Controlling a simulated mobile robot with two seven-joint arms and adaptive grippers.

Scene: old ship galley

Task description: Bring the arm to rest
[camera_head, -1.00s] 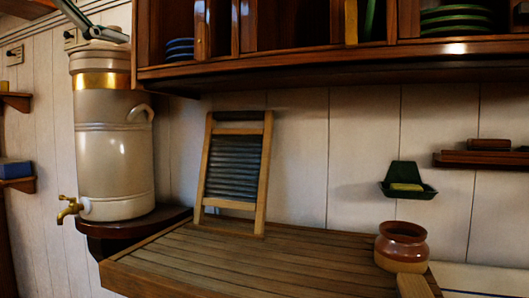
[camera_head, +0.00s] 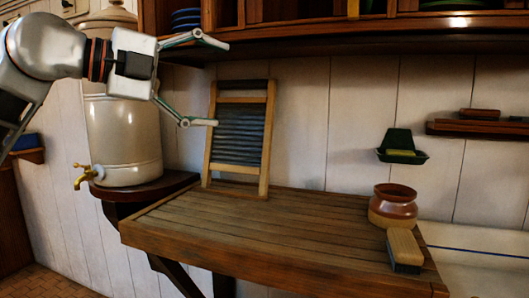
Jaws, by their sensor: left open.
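My left gripper (camera_head: 208,81) is in the upper left of the head view, in front of the large cream urn (camera_head: 124,135). Its two fingers are spread wide and point right, with nothing between them. My left arm comes in from the left edge and hides part of the urn's upper body. My right gripper is not in view.
A slatted wooden counter (camera_head: 270,220) holds the washboard, a brown and tan pot (camera_head: 393,205) and a brush (camera_head: 404,249). The counter's middle is clear. A wall cabinet (camera_head: 330,42) hangs above. A green soap dish (camera_head: 401,148) and a small shelf (camera_head: 478,129) are on the wall.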

